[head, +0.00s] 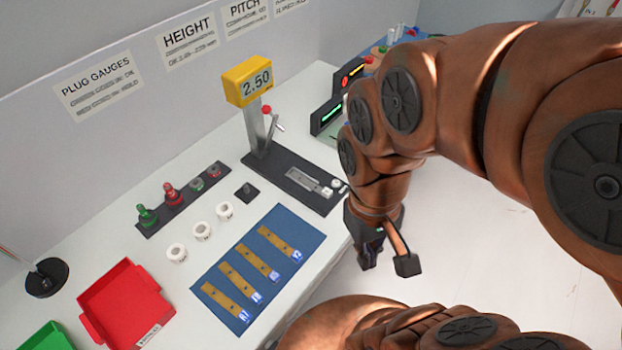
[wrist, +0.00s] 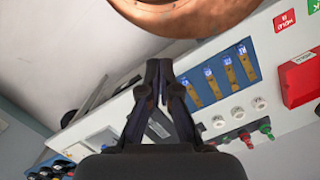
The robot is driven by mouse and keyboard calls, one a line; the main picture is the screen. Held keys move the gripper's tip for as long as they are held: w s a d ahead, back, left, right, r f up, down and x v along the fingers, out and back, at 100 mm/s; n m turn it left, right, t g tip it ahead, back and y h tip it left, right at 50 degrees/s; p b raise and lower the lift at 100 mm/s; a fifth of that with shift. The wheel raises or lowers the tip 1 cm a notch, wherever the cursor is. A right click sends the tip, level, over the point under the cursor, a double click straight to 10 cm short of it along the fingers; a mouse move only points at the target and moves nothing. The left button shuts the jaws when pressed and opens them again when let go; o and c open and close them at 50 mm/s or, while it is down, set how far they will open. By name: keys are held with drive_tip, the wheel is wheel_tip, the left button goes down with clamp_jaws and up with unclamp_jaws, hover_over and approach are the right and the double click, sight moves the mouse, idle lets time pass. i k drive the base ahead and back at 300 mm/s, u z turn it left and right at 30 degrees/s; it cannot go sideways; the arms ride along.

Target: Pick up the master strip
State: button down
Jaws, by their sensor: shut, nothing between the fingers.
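Several flat brown-gold strips with blue-and-white end tags lie side by side on a blue mat (head: 270,288): a leftmost strip (head: 226,302), middle strips and a rightmost strip (head: 279,244). The tags are too small to read surely, so I cannot tell which one is the master strip. A silver flat piece (head: 303,179) lies on the black base of the height gauge. My gripper (head: 385,256) hangs right of the bench's front edge, apart from the mat. In the wrist view its fingertips (wrist: 159,68) are together and empty, with the mat beyond to the right.
The height gauge (head: 249,81) reads 2.50 and stands tall behind the mat. White rings (head: 202,231) and a rack of red and green plug gauges (head: 172,195) lie left of it. A red tray (head: 125,304) is at left. The floor right of the bench is clear.

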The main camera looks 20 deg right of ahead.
sight(325, 192)
drive_tip(key=u, duration=0.55)
drive_tip(key=k, duration=1.25)
drive_tip(key=u, duration=0.55)
drive_tip(key=i, duration=0.5)
